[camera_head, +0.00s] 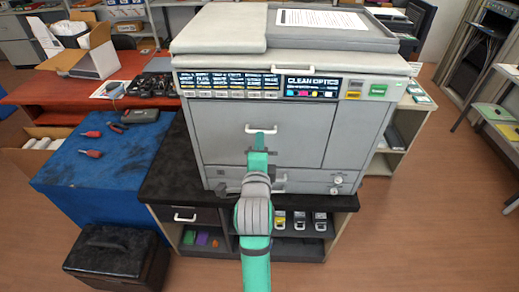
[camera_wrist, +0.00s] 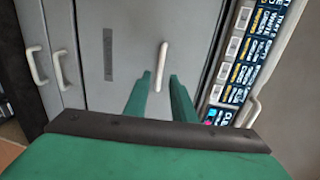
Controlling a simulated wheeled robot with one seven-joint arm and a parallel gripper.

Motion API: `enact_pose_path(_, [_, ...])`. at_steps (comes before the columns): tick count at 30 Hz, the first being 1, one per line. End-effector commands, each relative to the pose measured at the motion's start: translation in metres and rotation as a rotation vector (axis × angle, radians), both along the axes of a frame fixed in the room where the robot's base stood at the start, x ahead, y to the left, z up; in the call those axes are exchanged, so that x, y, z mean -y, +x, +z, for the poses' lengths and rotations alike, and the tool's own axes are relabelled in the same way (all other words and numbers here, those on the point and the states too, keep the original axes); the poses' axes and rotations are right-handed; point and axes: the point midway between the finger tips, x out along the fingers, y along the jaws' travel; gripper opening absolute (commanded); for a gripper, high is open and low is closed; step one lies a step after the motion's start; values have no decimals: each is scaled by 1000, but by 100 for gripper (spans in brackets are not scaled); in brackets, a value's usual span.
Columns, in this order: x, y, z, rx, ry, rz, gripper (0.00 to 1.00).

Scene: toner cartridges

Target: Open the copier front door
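The grey copier (camera_head: 285,60) stands on a dark-topped stand. Its front door (camera_head: 222,130) is a flat grey panel, closed flush with the body. A white bar handle (camera_head: 261,128) sits at the door's upper middle. My gripper (camera_head: 259,140) is in front of the door, just below the handle in the head view. In the wrist view my gripper (camera_wrist: 160,77) has two green fingers apart, pointing at the door. The white door handle (camera_wrist: 162,62) shows between and slightly beyond the fingertips. I cannot tell whether the fingers touch it.
A blue workbench (camera_head: 85,150) with tools stands left, and a black box (camera_head: 115,255) is on the floor. The floor at right is mostly clear.

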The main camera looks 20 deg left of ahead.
Motion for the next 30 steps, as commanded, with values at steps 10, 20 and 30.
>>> enact_pose_path(10, [-12,43,-7,1,-2,-1,23])
enact_pose_path(20, [-15,68,-11,1,-2,-6,23])
enact_pose_path(30, [-24,70,-12,-1,-3,5,23])
